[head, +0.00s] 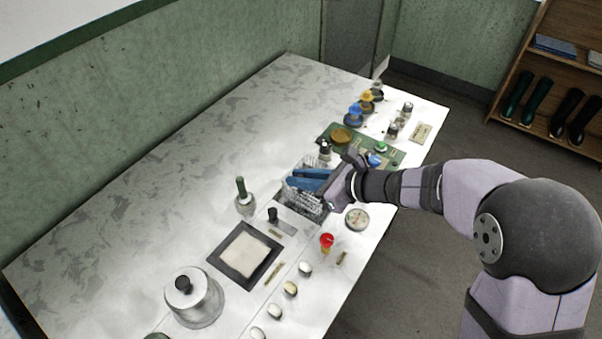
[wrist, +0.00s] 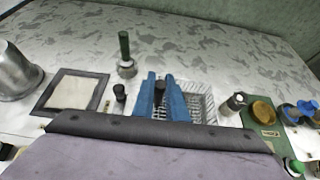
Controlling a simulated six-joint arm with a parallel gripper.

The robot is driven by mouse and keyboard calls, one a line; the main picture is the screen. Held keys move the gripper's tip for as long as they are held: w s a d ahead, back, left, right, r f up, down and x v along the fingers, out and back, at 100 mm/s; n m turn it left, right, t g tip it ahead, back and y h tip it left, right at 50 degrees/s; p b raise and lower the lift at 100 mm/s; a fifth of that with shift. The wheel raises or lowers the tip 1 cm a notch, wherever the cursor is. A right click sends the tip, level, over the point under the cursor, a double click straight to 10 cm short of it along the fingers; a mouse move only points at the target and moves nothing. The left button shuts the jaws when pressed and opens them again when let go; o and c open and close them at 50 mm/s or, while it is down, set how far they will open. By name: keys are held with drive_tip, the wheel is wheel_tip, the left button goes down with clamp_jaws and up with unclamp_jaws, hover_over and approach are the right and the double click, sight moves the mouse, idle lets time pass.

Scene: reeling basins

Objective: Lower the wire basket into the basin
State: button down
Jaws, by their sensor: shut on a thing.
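The wire basket (head: 318,207) shows as a pale mesh under my gripper in the head view; its mesh also shows in the wrist view (wrist: 203,98). My gripper (head: 297,178) has two blue fingers and reaches over the basket from the right. In the wrist view, the fingers (wrist: 160,84) are shut on a dark upright grip between them, which seems to belong to the basket. A dark patch shows around the basket's foot, but I cannot tell the basin's walls from the mesh. The basket's underside and its height are hidden.
A green-handled vessel (head: 245,203) and a black-knobbed piece (head: 272,215) stand left of the basket. A black-framed white square (head: 245,255) lies nearer. A round dial (head: 357,218) and red-topped item (head: 327,242) are close by. A green board (head: 340,134) with small items lies behind.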

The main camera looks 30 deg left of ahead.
sight(301, 194)
wheel_tip(301, 194, down, 4)
drive_tip(key=shift+r+b, duration=0.25)
drive_tip(key=shift+b, duration=0.65)
wheel_tip(301, 194, down, 2)
drive_tip(key=b, duration=0.3)
drive_tip(key=shift+f, duration=0.2)
drive_tip(key=shift+f+b, duration=0.55)
drive_tip(key=shift+b, duration=0.5)
drive_tip(key=c, duration=1.2)
unclamp_jaws()
drive_tip(key=shift+r, duration=0.15)
drive_tip(key=shift+r+p, duration=2.1)
drive_tip(key=shift+r, duration=1.3)
